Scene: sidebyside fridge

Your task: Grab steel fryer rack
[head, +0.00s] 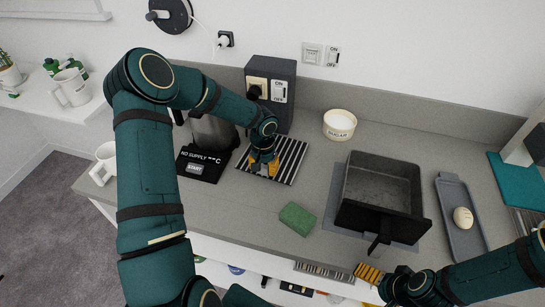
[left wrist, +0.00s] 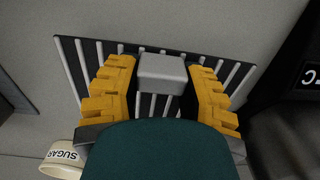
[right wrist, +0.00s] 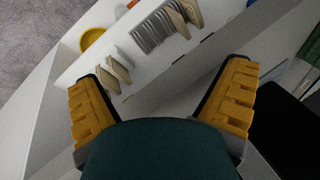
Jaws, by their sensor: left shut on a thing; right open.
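A flat rack of pale bars over a dark base (head: 293,154), which I take for the steel fryer rack, lies on the counter below the dark switch box. It also shows in the left wrist view (left wrist: 236,78). My left gripper (head: 264,165) is over its left part, pointing down. In the left wrist view, a pale grey block (left wrist: 162,70) stands between the yellow fingers, and the gripper is shut on it. The block looks like part of the rack, but its join is hidden. My right gripper (right wrist: 160,100) is open and empty by the counter's front edge.
A dark open fryer basket (head: 382,190) with its handle toward the front stands right of centre. A green sponge (head: 297,219), sugar bowl (head: 340,125) and grey tray (head: 458,205) are nearby. An open drawer (right wrist: 120,40) holds utensils below my right gripper.

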